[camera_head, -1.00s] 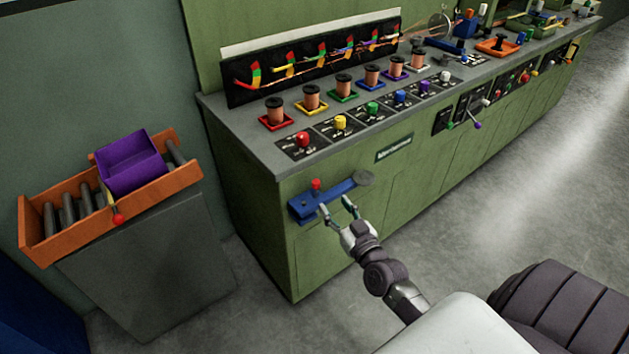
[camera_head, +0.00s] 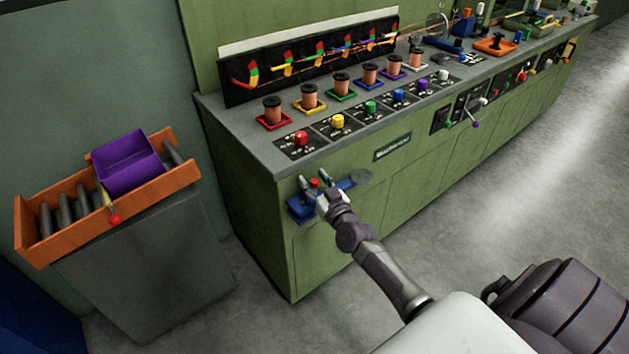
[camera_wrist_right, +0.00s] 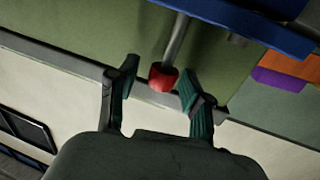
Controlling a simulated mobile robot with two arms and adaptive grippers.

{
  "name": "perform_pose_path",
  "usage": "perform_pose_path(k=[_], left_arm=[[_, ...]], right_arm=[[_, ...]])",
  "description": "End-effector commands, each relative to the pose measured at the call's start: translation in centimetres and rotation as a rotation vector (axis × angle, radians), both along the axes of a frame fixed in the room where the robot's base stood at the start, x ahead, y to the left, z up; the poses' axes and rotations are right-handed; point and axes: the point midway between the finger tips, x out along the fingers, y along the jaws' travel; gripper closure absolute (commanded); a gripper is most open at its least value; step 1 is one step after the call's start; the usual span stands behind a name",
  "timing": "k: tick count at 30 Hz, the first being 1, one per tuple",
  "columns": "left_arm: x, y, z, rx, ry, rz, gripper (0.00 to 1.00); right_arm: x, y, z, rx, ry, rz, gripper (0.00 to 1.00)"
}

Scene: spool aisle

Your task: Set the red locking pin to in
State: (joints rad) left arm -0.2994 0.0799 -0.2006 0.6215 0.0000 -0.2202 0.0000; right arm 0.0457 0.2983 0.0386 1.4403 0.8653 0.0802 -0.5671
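The red locking pin (camera_head: 314,183) has a red knob on the blue bracket (camera_head: 302,210) at the near end of the green bench's front. In the right wrist view the red knob (camera_wrist_right: 163,78) sits at the end of a grey shaft, below a blue part (camera_wrist_right: 240,22). My right gripper (camera_head: 311,178) is open, with its fingers on either side of the knob. In the wrist view the knob lies between the fingertips, closer to the right-hand finger; I cannot tell whether they touch. My left gripper is not in view.
The green bench (camera_head: 350,240) carries several spools and coloured knobs on its top. An orange tray (camera_head: 60,240) with dark rollers and a purple bin (camera_head: 130,165) stands at the left on a grey cabinet. The floor between cabinet and bench is clear.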

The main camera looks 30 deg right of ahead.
Motion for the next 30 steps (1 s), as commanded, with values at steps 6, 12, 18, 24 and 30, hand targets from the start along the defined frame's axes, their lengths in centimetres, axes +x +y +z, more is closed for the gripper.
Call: perform_pose_path(k=[6,12,18,24,30], left_arm=[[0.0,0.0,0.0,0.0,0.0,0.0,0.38],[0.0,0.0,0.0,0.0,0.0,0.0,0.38],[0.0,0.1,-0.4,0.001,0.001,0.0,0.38],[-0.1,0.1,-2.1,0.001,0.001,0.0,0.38],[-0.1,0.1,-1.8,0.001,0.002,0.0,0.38]], right_arm=[[0.0,0.0,0.0,0.0,0.0,0.0,0.9],[0.0,0.0,0.0,0.0,0.0,0.0,1.0],[0.0,0.0,-0.6,0.0,0.001,0.0,1.0],[0.0,0.0,-2.8,-0.001,0.0,-0.001,1.0],[-0.1,0.0,-2.7,0.0,0.004,0.0,1.0]])
